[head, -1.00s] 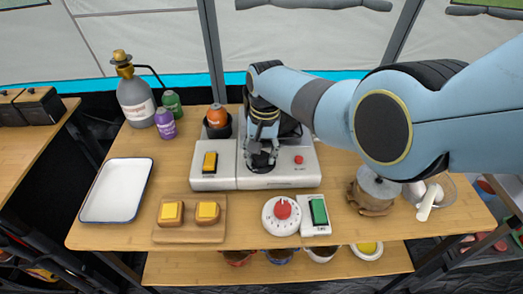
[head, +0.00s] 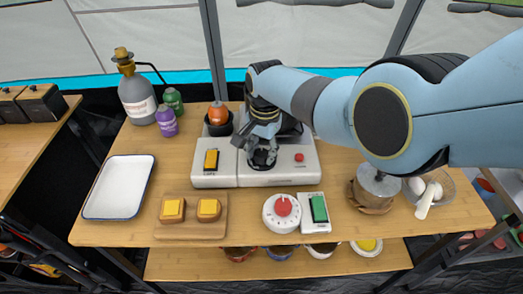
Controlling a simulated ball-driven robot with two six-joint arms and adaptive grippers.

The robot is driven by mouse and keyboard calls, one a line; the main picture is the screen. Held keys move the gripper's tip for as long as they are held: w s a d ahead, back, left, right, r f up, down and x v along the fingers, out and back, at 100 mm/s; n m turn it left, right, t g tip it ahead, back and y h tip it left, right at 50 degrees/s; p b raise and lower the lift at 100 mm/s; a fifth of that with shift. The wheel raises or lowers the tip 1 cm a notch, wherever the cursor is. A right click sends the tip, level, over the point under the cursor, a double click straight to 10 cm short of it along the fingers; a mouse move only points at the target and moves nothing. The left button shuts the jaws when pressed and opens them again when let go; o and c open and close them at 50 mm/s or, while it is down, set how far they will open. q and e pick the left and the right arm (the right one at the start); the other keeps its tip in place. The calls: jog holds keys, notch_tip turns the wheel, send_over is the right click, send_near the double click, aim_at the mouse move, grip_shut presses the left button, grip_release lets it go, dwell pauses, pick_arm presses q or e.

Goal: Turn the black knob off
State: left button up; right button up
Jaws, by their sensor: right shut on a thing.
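The black knob (head: 261,159) sits on the front of the white-grey stove unit (head: 222,178), in the middle of the table. My right gripper (head: 261,152) reaches down to it from above, with its fingers around the knob. It is shut on the knob, which is partly hidden by the fingers. The knob's exact turn cannot be read from here. My left gripper is not in view.
A yellow switch (head: 211,159) and a red button (head: 299,157) flank the knob. A red dial (head: 282,206) and a green switch (head: 319,208) stand in front. A white tray (head: 118,215), a board (head: 191,231) and a gas bottle (head: 136,95) are at left.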

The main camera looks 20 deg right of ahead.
aim_at(264, 154)
jog(key=o, duration=1.2)
jog(key=shift+c, duration=0.2)
notch_tip(264, 154, up, 12)
jog(key=shift+s+d, duration=0.25)
